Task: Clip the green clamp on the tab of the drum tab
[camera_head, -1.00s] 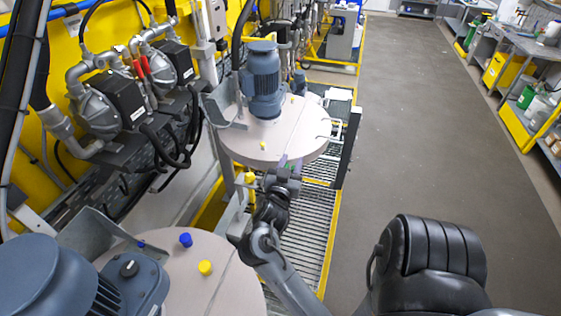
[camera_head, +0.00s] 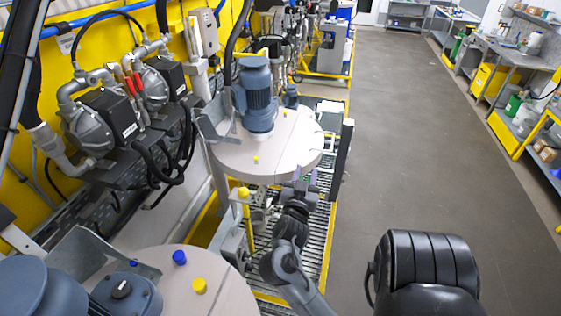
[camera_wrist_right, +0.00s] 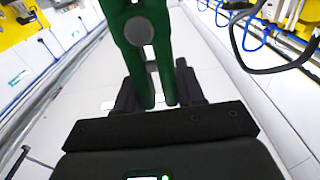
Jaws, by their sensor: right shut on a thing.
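The green clamp (camera_wrist_right: 138,28) fills the top middle of the right wrist view, with its legs between the fingers of my right gripper (camera_wrist_right: 157,97). In the head view, my right gripper (camera_head: 300,184) is shut beside the front right rim of the far drum (camera_head: 262,172). The clamp is too small there to make out clearly. I cannot tell whether it touches the drum, and the drum tab cannot be made out. My left gripper is not in view.
A motor (camera_head: 256,95) stands on the far drum. A second drum (camera_head: 215,290) with blue and yellow caps is nearer, at lower left. A yellow post (camera_head: 246,215) stands left of my right gripper, above metal grating. Pumps (camera_head: 95,125) line the left wall. The floor (camera_head: 400,120) at right is clear.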

